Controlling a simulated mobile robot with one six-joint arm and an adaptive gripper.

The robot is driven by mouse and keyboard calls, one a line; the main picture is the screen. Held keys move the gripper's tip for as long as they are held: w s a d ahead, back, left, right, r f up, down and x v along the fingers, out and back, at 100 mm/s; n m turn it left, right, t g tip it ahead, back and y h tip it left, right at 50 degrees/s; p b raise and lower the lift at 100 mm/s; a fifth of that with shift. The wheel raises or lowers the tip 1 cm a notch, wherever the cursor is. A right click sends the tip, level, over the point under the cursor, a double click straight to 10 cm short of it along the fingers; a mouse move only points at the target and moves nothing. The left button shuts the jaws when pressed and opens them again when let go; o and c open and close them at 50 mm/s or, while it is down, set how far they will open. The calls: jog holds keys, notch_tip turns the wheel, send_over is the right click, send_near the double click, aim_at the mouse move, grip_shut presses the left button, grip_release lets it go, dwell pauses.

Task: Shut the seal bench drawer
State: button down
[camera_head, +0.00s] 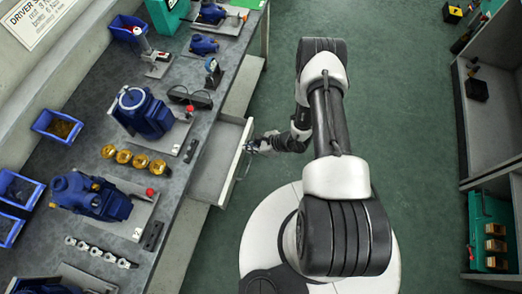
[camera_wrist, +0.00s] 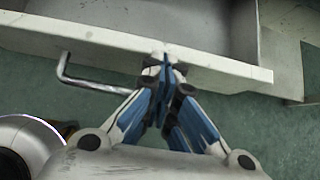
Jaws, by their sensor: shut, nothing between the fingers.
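The seal bench drawer (camera_head: 214,165) is pulled out from the long grey bench (camera_head: 178,85), and the part of it that shows is empty. Its white front (camera_wrist: 215,72) runs across the upper part of the wrist view. A bent metal handle (camera_wrist: 88,84) sticks out from that front, left of my gripper. My gripper (camera_head: 262,146) is at the drawer front, on the aisle side. In the wrist view my gripper (camera_wrist: 166,68) is shut and empty, with its tips at the front panel. Whether the tips touch it I cannot tell.
Blue pumps (camera_head: 92,196), brass rings (camera_head: 124,156) and blue bins (camera_head: 57,125) sit on the bench. A grey shelf unit (camera_head: 487,118) with a green case (camera_head: 492,230) stands at the right.

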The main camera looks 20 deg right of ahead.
jog(key=w+a+b, duration=0.1)
jog(key=w+a, duration=0.1)
jog(key=a, duration=0.1)
jog(key=w+a+b, duration=0.1)
jog(key=w+a, duration=0.2)
jog(key=a, duration=0.1)
jog(key=w+a+b, duration=0.1)
jog(key=w+a, duration=0.1)
jog(key=a, duration=0.1)
jog(key=shift+w+a, duration=0.2)
jog(key=shift+w, duration=0.1)
jog(key=shift+d, duration=0.1)
